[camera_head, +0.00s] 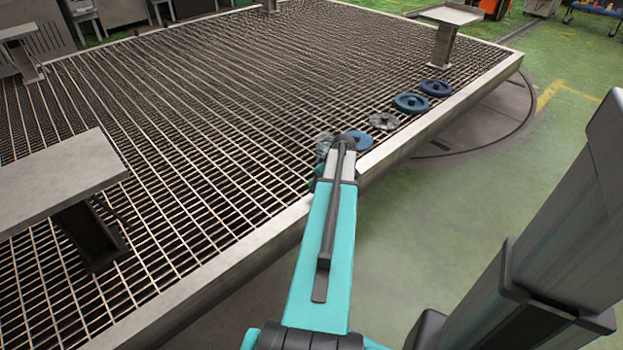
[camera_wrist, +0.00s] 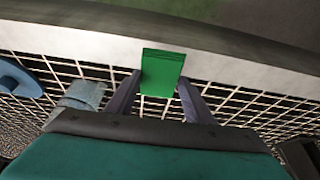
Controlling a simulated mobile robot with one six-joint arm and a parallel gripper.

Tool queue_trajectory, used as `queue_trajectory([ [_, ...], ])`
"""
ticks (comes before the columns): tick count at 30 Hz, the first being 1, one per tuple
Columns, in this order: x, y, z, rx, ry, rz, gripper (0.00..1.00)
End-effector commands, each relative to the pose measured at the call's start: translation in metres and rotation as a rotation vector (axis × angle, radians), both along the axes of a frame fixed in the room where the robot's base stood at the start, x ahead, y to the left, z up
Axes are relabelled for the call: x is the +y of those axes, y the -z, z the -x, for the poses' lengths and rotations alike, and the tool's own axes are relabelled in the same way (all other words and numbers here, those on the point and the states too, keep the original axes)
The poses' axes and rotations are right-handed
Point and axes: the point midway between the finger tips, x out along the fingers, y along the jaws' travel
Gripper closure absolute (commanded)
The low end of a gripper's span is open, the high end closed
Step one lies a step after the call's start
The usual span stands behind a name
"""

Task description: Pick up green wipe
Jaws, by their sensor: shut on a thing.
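The green wipe (camera_wrist: 161,72) is a flat bright green rectangle in the wrist view. It sits between the two fingers of my gripper (camera_wrist: 158,92), which is shut on it. Behind it in that view are the pale rim and the grating. I cannot tell whether the wipe touches the grating.
A large turntable grating (camera_head: 190,130) has a raised pale rim (camera_head: 440,112). A row of blue and grey discs, among them a blue disc (camera_head: 411,103) and a grey disc (camera_head: 383,121), lies along it. Flat-topped posts stand on the grating, one at the left (camera_head: 60,180).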

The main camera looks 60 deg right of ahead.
Motion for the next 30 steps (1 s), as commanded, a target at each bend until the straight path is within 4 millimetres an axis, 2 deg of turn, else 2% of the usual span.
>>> queue_trajectory([
  [7,0.006,-0.002,0.014,0.000,0.001,0.000,0.74],
  [24,0.006,-0.002,0.015,0.000,-0.001,-0.001,0.74],
  [25,0.006,-0.002,0.015,0.000,-0.001,-0.001,0.54],
  [28,0.006,-0.002,0.014,0.000,-0.001,-0.001,0.70],
  [30,0.007,-0.002,0.014,0.000,-0.001,-0.001,0.70],
])
